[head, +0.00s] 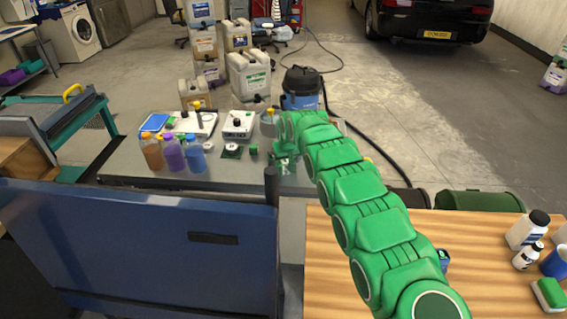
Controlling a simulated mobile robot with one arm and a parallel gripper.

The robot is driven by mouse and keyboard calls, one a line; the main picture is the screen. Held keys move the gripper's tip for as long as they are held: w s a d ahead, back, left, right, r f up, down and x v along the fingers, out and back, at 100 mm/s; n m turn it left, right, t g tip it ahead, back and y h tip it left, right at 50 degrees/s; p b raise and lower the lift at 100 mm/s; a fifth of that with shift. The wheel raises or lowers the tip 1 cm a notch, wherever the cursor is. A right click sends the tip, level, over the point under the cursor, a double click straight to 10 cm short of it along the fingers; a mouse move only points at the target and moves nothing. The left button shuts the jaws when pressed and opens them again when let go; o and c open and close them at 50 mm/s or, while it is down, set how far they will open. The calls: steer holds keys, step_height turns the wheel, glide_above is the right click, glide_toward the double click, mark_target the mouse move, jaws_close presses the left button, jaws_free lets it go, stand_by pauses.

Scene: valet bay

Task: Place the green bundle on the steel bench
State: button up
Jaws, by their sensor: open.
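The steel bench (225,180) stands in the middle, with a grey top and several items on it. My green arm reaches from the lower right to the bench's right part. My gripper (286,163) is small here, just over or at the bench top, and its jaws are open. A small dark green piece (253,149) sits on the bench just left of my gripper; I cannot tell if it is the green bundle. A green-and-white block (551,291) lies at the wooden table's right edge. My arm hides part of the bench's right end.
Orange, purple and blue bottles (172,156) stand at the bench's left front. A white scale-like device (238,124) is behind them. A blue cabinet (140,250) blocks the left foreground. A wooden table (330,285) fills the lower right. A vacuum (302,88) stands behind.

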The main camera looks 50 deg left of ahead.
steer(key=shift+v, duration=0.8)
steer(key=v, duration=0.9)
